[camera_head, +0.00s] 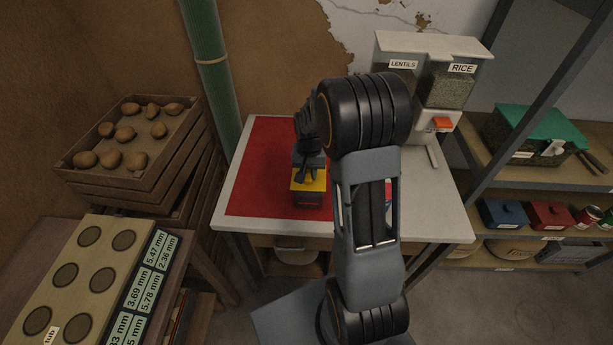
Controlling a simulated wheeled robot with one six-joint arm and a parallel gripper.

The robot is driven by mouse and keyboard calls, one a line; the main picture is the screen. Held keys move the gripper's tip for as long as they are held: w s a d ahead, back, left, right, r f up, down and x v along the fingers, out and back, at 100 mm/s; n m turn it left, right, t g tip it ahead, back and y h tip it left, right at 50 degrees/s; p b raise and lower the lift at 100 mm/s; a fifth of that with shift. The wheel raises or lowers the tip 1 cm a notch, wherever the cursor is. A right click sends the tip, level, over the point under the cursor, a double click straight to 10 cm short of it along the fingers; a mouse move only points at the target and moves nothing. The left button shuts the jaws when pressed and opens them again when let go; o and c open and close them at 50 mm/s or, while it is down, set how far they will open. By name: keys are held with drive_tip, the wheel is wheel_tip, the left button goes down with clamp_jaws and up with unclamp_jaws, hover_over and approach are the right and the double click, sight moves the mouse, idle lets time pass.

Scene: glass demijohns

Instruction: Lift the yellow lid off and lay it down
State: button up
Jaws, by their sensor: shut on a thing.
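The red mat (256,180) covers the left of the white table (445,213) and is bare left of the box. My arm hides the table's middle. A lentils and rice dispenser (432,58) stands behind right. Potato crates (180,165) stand left.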

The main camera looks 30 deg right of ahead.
sight(309, 172)
clamp_jaws()
drive_tip(key=shift+r, duration=0.15)
drive_tip(key=shift+r+p, duration=0.7)
drive_tip(key=shift+r, duration=0.15)
drive_tip(key=shift+r, duration=0.15)
drive_tip(key=shift+r+p, duration=1.8)
drive_tip(key=shift+r, duration=0.6)
drive_tip(key=shift+s+f, duration=0.1)
